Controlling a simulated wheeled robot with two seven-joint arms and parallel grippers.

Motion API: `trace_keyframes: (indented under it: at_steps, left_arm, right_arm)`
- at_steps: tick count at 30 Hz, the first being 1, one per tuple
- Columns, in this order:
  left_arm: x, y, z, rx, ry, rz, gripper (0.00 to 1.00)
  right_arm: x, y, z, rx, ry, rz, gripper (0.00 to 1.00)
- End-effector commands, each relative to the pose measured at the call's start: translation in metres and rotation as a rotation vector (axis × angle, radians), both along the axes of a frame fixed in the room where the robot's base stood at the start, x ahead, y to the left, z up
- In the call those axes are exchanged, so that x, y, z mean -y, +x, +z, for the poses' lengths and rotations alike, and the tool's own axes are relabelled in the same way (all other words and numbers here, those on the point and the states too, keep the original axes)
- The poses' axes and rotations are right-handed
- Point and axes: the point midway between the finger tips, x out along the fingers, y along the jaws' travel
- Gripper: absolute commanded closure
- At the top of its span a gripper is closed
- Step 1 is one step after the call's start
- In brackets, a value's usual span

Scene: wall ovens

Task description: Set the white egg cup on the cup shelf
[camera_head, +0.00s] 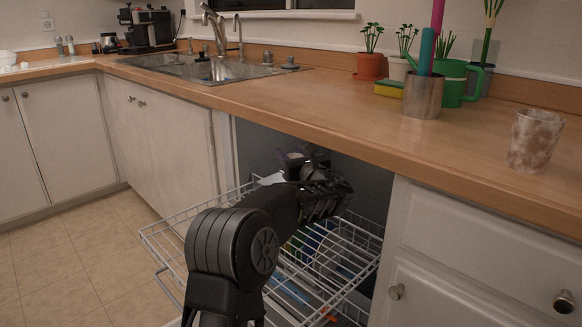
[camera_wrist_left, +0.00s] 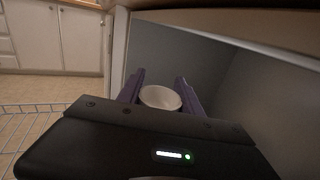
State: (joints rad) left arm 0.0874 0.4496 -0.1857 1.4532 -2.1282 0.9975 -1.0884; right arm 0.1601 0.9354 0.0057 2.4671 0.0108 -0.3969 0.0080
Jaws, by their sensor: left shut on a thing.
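The white egg cup (camera_wrist_left: 160,97) shows in the left wrist view between the two purple fingers of my left gripper (camera_wrist_left: 160,84), which is shut on it. Its round open rim faces the camera. The pulled-out white wire rack (camera_head: 186,222) looks like the cup shelf, though I cannot be sure. My right gripper is not in view.
A lower rack (camera_head: 290,290) with coloured items sits beneath. The wooden counter edge (camera_head: 330,140) overhangs the opening. The upper rack's left part looks empty.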

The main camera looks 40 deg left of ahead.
Motion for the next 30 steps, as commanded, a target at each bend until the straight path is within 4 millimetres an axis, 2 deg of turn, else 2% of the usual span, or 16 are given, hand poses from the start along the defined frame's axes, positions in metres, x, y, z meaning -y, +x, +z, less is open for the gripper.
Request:
trace_keyframes:
  at_steps: [3,10,23,24,30]
  left_arm:
    - [0.0,0.0,-0.005,-0.001,0.0,0.0,1.0]
    - [0.0,0.0,-0.035,0.0,-0.001,0.001,1.0]
    - [0.001,0.0,-0.039,0.0,0.0,0.0,1.0]
    - [0.001,0.0,-0.038,0.0,0.0,0.0,0.54]
    - [0.0,0.0,-0.038,0.0,0.0,0.0,0.38]
  right_arm:
    - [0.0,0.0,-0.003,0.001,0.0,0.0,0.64]
    - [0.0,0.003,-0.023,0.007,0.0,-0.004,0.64]
    - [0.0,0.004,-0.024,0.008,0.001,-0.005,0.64]
    - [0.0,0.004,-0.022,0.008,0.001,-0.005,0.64]
    - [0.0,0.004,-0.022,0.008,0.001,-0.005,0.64]
